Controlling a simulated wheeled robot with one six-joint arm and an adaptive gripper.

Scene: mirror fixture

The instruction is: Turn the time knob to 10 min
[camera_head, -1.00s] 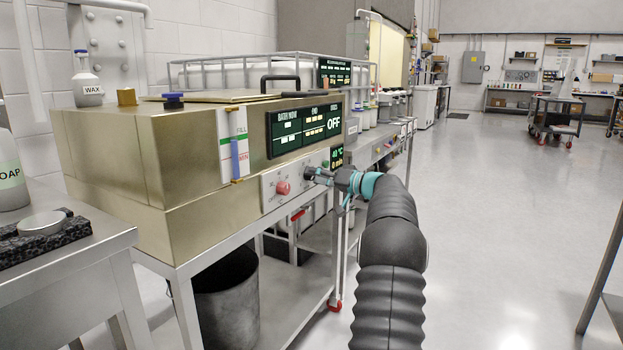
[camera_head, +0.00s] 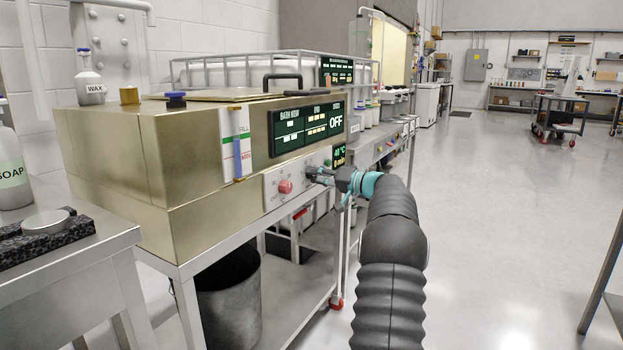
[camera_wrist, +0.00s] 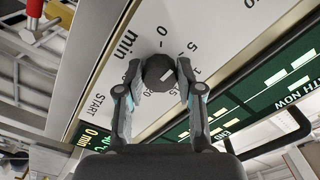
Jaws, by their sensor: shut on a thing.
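The time knob (camera_wrist: 158,73) is a dark grey round knob with a white mark, on a white dial plate with numbers and the word "min". My gripper (camera_wrist: 160,68) has one finger on each side of the knob and is shut on it. That finger hides part of the scale. In the head view my gripper (camera_head: 312,173) is at the front panel (camera_head: 272,190) of the brass-coloured bath (camera_head: 110,140), covering the knob. A small display (camera_wrist: 92,134) seems to read 0 min.
A red knob (camera_head: 285,187) sits left of my gripper on the same panel. The large display (camera_head: 305,128) above reads OFF. A metal bin (camera_head: 228,305) stands under the bath.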

